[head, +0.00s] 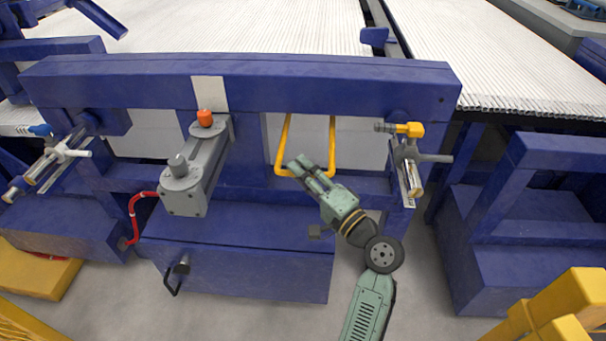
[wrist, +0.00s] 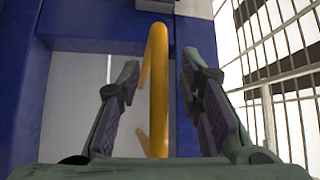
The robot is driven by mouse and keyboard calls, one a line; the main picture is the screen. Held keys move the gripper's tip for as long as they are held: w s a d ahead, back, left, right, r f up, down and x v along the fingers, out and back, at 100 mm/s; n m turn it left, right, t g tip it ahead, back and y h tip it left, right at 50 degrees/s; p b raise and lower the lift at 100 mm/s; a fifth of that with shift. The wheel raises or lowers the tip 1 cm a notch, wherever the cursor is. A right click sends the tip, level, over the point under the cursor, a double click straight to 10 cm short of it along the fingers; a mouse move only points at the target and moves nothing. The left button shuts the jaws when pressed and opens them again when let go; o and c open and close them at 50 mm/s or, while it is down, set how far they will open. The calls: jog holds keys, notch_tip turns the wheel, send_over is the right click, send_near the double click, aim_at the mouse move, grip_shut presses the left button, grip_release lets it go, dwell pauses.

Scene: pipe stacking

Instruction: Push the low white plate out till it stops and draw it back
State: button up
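The low white plate (head: 360,142) stands under the blue crossbeam, with a yellow U-shaped handle (head: 279,152) in front of it. My gripper (head: 299,163) is at the lower left part of the handle in the head view. In the wrist view the yellow handle (wrist: 157,95) runs between the two fingers of my gripper (wrist: 160,78). The fingers are spread with a gap on each side of the bar, so the gripper is open. The white plate (wrist: 70,95) also shows behind the left finger. Part of the plate is hidden by the grey cylinder and my arm.
A grey cylinder (head: 205,165) with an orange knob (head: 205,118) stands left of the handle. A yellow-ended clamp (head: 409,129) is on the right. The blue frame (head: 240,80) spans above, with a blue box (head: 240,262) below. Pipes lie behind.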

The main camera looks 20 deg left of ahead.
jog(key=v, duration=1.2)
jog(key=shift+s, duration=0.2)
